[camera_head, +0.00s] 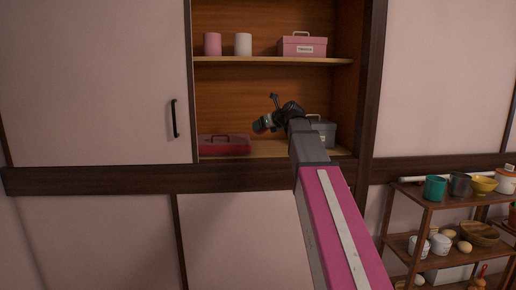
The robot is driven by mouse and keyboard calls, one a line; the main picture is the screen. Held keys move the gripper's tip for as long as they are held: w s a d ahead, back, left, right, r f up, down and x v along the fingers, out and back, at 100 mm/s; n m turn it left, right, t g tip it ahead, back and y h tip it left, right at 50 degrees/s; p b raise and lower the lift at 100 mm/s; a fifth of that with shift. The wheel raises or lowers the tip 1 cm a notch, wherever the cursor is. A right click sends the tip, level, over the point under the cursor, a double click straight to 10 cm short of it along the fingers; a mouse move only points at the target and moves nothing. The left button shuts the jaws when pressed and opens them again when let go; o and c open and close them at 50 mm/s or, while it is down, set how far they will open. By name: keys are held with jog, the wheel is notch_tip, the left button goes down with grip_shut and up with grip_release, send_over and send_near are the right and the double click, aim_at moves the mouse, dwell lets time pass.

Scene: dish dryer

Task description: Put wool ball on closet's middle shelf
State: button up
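The closet (270,92) is open in its middle bay, with a wooden back. An upper shelf board (225,60) and a lower board (266,149) show; which one is the middle shelf I cannot tell. My gripper (268,121) is at the closet opening, above the lower board and below the upper one. A small dark teal patch shows at its tip. It is too small to tell whether this is the wool ball or part of the gripper. I cannot make out the fingers. No wool ball is clearly seen elsewhere.
The upper board bears a pink canister (212,44), a white canister (243,44) and a pink box (303,47). The lower board bears a red toolbox (223,144) and a grey box (322,132). A dish-filled rack (408,189) stands right. A door panel (95,80) covers the left bay.

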jog(key=w+d+f, duration=0.2)
jog(key=w, duration=0.1)
jog(key=w+d+f, duration=0.2)
jog(key=w, duration=0.1)
jog(key=w+d+f, duration=0.2)
jog(key=w+f, duration=0.1)
jog(key=w, duration=0.1)
jog(key=shift+d, duration=0.35)
jog(key=shift+s+f, duration=0.1)
jog(key=shift+f, duration=1.9)
jog(key=shift+f, duration=0.1)
jog(key=o, duration=0.9)
jog(key=v, duration=1.2)
jog(key=shift+d, duration=0.1)
